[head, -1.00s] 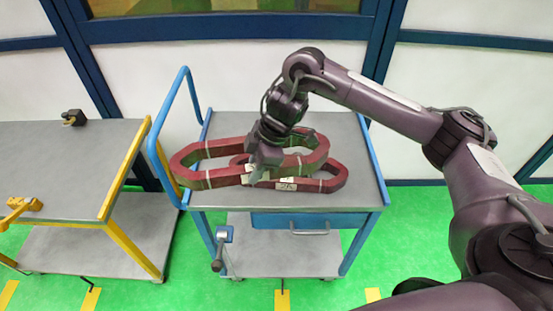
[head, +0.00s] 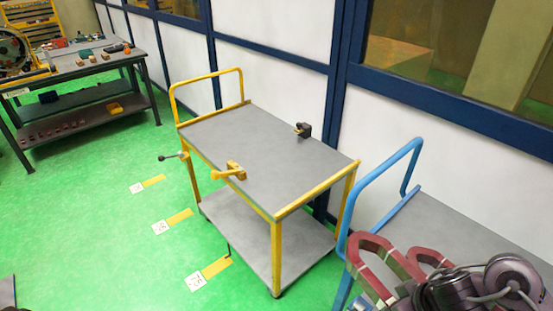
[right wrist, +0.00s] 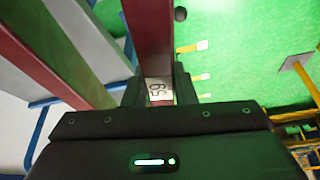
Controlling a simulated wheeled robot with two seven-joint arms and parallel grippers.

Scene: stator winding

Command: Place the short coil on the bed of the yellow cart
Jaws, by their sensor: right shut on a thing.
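The yellow cart (head: 318,187) stands in the middle of the head view, its grey top bed clear except for small fittings at its edges. Two red coils, one (head: 367,245) further left and one (head: 432,258) beside it, show at the bottom right, by the blue cart and partly cut off. My right gripper is shut on a red coil (right wrist: 152,40) with a white number label between its fingers (right wrist: 155,90). Its fingers are hidden behind my wrist in the head view. I cannot tell whether the held coil is the shorter one. My left gripper is not in view.
The blue cart (head: 415,200) stands close to the yellow cart's right, its tall handle between coils and bed. A black clamp (head: 303,129) and a yellow clamp (head: 229,172) sit at the bed's edges. A cluttered workbench (head: 85,65) is far left. Green floor is open at left.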

